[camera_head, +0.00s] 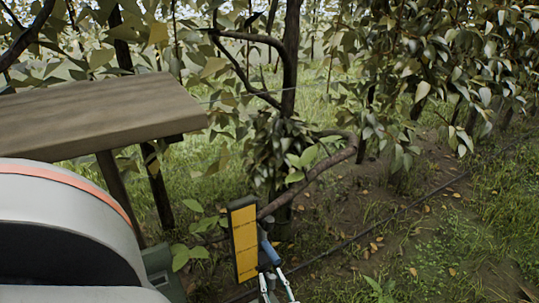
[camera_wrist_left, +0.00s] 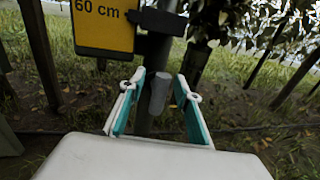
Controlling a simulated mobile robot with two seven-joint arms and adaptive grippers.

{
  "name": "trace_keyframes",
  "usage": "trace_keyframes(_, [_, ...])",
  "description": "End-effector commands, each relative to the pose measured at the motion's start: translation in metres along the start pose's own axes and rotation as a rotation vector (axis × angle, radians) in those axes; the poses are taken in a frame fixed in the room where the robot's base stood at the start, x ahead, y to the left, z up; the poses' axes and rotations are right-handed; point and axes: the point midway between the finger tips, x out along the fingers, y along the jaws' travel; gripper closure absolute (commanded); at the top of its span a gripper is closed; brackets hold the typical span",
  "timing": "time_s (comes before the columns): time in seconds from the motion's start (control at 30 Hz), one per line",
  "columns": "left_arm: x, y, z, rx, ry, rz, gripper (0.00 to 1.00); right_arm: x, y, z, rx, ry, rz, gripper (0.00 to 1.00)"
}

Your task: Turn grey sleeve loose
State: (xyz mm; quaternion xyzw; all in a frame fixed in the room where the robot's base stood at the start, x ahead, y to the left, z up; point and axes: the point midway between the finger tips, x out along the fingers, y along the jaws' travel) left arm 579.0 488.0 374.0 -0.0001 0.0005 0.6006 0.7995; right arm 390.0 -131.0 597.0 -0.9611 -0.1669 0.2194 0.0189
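The grey sleeve (camera_wrist_left: 159,92) is a short, upright rounded cylinder in front of a dark post in the left wrist view. My left gripper (camera_wrist_left: 160,100) is open, its two teal-padded fingers standing on either side of the sleeve. Gaps show between the sleeve and both pads. In the head view my left gripper (camera_head: 274,276) shows at the bottom, just below and right of a yellow sign. A blue-grey piece (camera_head: 268,248) stands beside the sign there; I cannot tell for sure that it is the sleeve. My right gripper is not in view.
The yellow sign (camera_head: 244,240) has a dark frame; in the left wrist view the sign (camera_wrist_left: 103,28) reads "60 cm". A wooden board (camera_head: 100,110) is at the left. Branches (camera_head: 315,180) and leaves hang close behind the sign. Open ground (camera_head: 400,240) lies to the right.

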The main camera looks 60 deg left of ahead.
Motion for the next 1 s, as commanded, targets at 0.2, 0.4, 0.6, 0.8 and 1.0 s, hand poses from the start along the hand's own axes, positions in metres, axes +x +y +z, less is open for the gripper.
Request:
trace_keyframes(0.2, [-0.001,-0.0007,0.0001,0.0,0.0,0.0,0.67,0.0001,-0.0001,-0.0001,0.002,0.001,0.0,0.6])
trace_keyframes(0.4, [-0.0008,-0.0006,0.0001,-0.001,0.0,0.0,0.96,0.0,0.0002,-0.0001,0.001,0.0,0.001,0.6])
trace_keyframes(0.6, [-0.0007,-0.0008,0.0001,-0.001,0.001,0.0,1.0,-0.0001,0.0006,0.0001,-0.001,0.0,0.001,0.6])
trace_keyframes(0.8, [-0.0004,-0.0017,0.001,0.025,0.006,0.0,1.0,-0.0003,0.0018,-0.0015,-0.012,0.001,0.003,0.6])
trace_keyframes(1.0, [0.0006,-0.0038,0.0023,0.117,0.025,0.0,1.0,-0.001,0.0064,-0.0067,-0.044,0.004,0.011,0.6])
